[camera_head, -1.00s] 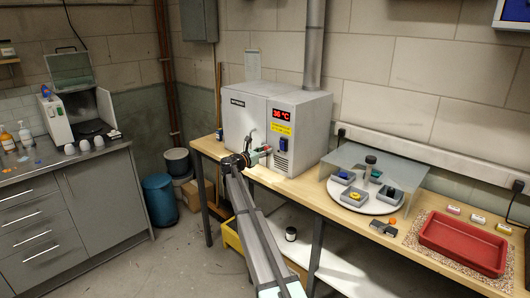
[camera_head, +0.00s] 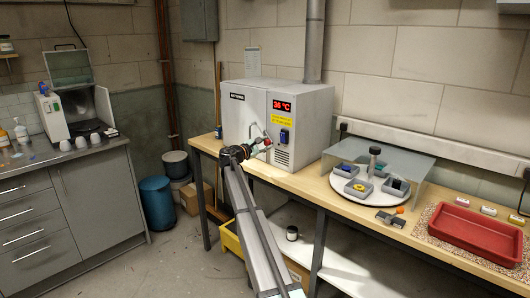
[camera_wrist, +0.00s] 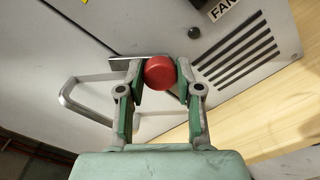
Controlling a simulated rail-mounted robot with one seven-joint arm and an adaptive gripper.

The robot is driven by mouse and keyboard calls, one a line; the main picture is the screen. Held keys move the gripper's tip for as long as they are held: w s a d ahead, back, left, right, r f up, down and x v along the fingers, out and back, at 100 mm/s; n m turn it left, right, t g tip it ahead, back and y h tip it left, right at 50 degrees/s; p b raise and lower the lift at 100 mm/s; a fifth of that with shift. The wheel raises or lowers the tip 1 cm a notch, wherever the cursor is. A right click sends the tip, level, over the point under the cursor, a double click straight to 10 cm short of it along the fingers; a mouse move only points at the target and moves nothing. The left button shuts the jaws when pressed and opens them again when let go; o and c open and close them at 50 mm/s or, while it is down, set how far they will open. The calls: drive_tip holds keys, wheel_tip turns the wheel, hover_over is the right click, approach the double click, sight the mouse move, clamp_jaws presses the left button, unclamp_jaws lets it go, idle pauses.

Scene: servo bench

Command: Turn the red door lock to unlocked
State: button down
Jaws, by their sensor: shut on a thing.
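The red door lock (camera_wrist: 160,72) shows in the wrist view as a round red knob with a flat grey bar (camera_wrist: 128,61) behind it. My gripper (camera_wrist: 161,80) is shut on the knob, with one green-padded finger on each side. In the head view my gripper (camera_head: 262,146) is at the front of the grey oven (camera_head: 250,123), near the seam of its door. The lock is small and partly hidden by the gripper there. I cannot read any lock marking.
A metal door handle (camera_wrist: 72,97) loops beside my left finger in the wrist view. Vent slots (camera_wrist: 236,50) lie to the right. A white turntable (camera_head: 347,190) with small bins and a red tray (camera_head: 470,236) stand farther right on the wooden bench.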

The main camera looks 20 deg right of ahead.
drive_tip(key=m+b, duration=0.1)
drive_tip(key=b, duration=0.1)
drive_tip(key=m+b, duration=0.1)
drive_tip(key=m, duration=0.1)
drive_tip(key=m+b, duration=0.2)
drive_tip(key=shift+f+b, duration=0.25)
drive_tip(key=shift+b, duration=0.1)
drive_tip(key=shift+r+m+b, duration=0.15)
drive_tip(key=shift+m+b, duration=0.7)
drive_tip(key=shift+m, duration=0.15)
drive_tip(key=shift+r+m+b, duration=0.1)
drive_tip(key=shift+m+b, duration=0.7)
drive_tip(key=shift+m, duration=0.2)
drive_tip(key=c, duration=0.8)
unclamp_jaws()
drive_tip(key=v, duration=1.2)
drive_tip(key=shift+w, duration=0.1)
